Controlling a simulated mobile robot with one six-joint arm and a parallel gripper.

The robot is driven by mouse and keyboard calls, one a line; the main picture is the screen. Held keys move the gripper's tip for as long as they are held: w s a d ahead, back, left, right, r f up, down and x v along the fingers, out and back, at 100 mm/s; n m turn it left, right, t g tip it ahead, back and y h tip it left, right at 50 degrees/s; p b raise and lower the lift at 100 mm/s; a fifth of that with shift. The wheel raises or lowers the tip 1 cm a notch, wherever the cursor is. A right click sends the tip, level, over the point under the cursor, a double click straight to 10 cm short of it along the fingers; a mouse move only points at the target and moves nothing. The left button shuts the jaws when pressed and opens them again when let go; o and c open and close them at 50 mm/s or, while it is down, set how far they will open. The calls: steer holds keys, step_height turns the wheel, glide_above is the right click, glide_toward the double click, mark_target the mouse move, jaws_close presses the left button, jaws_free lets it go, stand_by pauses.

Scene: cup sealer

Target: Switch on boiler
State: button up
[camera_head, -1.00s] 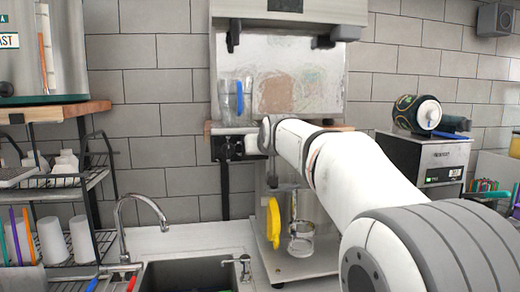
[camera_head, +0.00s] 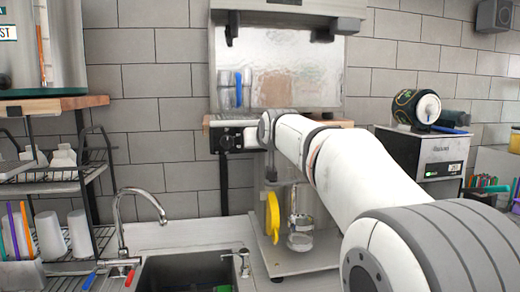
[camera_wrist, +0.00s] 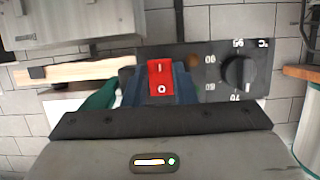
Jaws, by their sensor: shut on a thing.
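The boiler's black control panel (camera_head: 229,140) is on the back wall in the head view, left of my wrist. In the wrist view the panel (camera_wrist: 205,60) carries a red rocker switch (camera_wrist: 161,68), marked with a line and a circle, and a black temperature knob (camera_wrist: 238,72) to its right. My gripper (camera_wrist: 160,88) is at the switch, with its dark fingers on either side and closed on it. The fingers hide part of the panel around the switch.
A sink (camera_head: 188,272) with a tap (camera_head: 128,215) lies below left. A wire rack with white cups (camera_head: 51,236) stands at the left. A stand with a yellow handle (camera_head: 273,218) is under my arm. A grey machine (camera_head: 443,150) is at the right.

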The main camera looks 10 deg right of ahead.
steer(key=f+t+b, duration=0.1)
steer(key=t+b, duration=0.1)
steer(key=b, duration=0.3)
steer(key=shift+b, duration=0.35)
steer(key=shift+r+b, duration=0.15)
steer(key=shift+b, duration=0.15)
steer(key=o, duration=1)
steer(key=s, duration=0.2)
steer(key=s+b, duration=0.1)
steer(key=s, duration=0.2)
steer(key=s+r, duration=0.1)
steer(key=s, duration=0.1)
steer(key=shift+s+b, duration=0.35)
steer(key=shift+b, duration=0.05)
